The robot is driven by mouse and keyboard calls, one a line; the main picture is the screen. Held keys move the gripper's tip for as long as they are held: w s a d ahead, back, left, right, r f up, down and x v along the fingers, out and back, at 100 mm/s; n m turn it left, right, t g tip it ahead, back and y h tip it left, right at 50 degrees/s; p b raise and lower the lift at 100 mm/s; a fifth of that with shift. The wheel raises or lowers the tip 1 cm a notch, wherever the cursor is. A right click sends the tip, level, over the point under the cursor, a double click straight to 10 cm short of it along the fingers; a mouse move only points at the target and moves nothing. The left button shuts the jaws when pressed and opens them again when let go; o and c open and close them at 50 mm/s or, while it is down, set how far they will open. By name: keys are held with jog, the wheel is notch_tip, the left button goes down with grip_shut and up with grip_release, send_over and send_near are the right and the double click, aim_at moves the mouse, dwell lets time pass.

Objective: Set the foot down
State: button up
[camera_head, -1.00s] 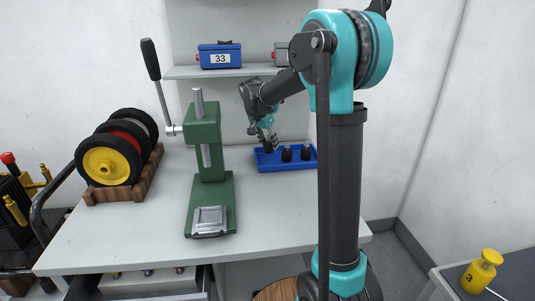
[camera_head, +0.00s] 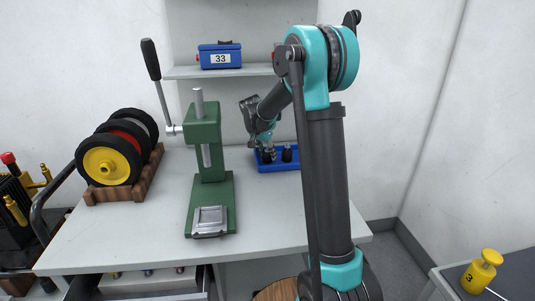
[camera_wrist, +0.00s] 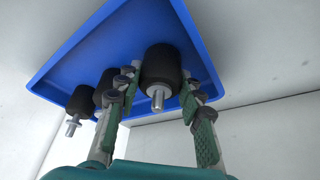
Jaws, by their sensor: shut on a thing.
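My gripper (camera_head: 264,143) reaches down to the left end of the blue tray (camera_head: 276,167) at the back of the workbench. In the wrist view my gripper (camera_wrist: 158,86) has its green-padded fingers on either side of a black foot (camera_wrist: 161,66) with a metal stud pointing toward the camera. It is shut on this foot, which appears at or just above the tray floor; I cannot tell whether it touches. Another foot (camera_head: 287,155) stands upright beside it in the tray. The wrist view shows two other feet to the left, one (camera_wrist: 78,101) clear and one (camera_wrist: 103,88) partly behind a finger.
A green arbor press (camera_head: 207,150) with a long lever stands left of the tray. Wheels (camera_head: 112,160) sit in a wooden rack at the left. A shelf (camera_head: 185,73) with a blue box (camera_head: 220,56) is above. The bench front (camera_head: 120,235) is clear.

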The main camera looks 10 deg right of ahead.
jog(key=shift+f, duration=0.15)
jog(key=o, duration=1.2)
jog(key=v, duration=1.2)
